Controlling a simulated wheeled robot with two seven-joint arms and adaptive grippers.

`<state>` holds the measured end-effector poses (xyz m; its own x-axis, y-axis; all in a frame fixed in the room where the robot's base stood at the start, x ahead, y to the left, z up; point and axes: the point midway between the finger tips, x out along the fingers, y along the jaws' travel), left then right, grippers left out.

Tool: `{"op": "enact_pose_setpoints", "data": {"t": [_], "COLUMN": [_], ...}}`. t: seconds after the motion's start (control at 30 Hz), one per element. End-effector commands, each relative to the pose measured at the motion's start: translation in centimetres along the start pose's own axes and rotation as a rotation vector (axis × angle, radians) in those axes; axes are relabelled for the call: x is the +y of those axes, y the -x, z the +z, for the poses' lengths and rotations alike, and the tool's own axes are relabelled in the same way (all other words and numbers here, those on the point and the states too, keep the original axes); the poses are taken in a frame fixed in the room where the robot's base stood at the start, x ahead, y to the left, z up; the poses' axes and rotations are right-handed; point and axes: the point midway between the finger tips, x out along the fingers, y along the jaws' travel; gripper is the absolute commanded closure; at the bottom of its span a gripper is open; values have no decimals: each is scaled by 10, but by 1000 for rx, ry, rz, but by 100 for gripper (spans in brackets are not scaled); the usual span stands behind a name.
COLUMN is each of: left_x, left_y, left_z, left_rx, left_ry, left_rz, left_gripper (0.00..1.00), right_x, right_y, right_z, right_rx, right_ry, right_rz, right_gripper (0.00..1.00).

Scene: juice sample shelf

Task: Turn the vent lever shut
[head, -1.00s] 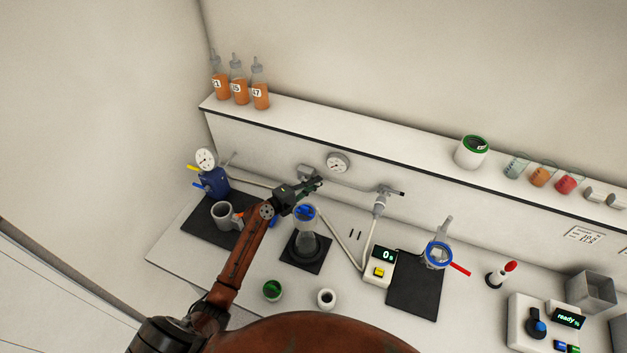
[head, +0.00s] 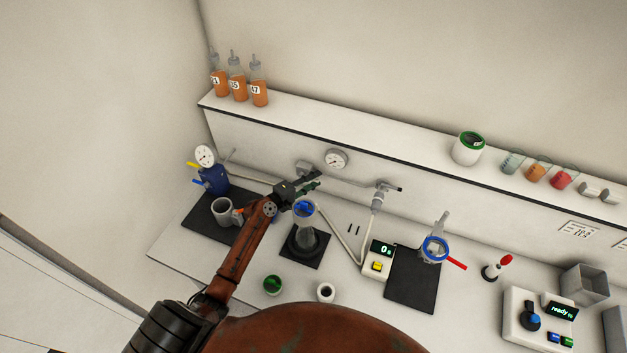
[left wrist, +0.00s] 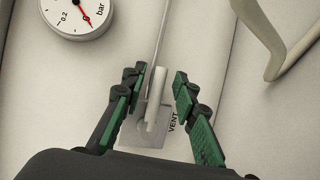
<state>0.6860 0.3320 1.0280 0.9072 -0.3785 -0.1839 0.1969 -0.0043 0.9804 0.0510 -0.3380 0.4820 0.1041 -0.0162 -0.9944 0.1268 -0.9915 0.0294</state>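The vent lever (left wrist: 157,88) is a pale, rounded bar on a grey plate (left wrist: 142,134) marked VENT, seen in the left wrist view. It stands between the two green-padded fingers of my left gripper (left wrist: 158,84), which is open. A small gap shows on the right of the lever; the left finger is very close to it, and I cannot tell whether they touch. My right gripper is not in view.
A round pressure gauge (head: 336,159) is on the panel just beyond the gripper. A grey pipe fitting (head: 378,200) is to the right. A blue pump (head: 213,178) and a grey mug (head: 222,210) stand left of my arm. A scale (head: 378,262) stands to the right.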

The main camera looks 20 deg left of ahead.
Motion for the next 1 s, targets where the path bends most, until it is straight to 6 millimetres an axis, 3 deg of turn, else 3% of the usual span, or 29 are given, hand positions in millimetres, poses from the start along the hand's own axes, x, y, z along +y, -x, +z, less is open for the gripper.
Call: {"op": "enact_pose_setpoints", "data": {"t": [0.23, 0.37, 0.8, 1.0], "left_x": [0, 0, 0, 0], "left_y": [1, 12, 98, 117], "left_z": [0, 0, 0, 0], "left_rx": [0, 1, 0, 0], "left_ry": [0, 0, 0, 1], "left_rz": [1, 0, -1, 0], "left_gripper": [73, 73, 73, 73], "right_x": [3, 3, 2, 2], "right_y": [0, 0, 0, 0], "right_z": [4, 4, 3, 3], "right_rx": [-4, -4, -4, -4], "right_ry": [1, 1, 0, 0], "right_rz": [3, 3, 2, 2], "right_gripper": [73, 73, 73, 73]}}
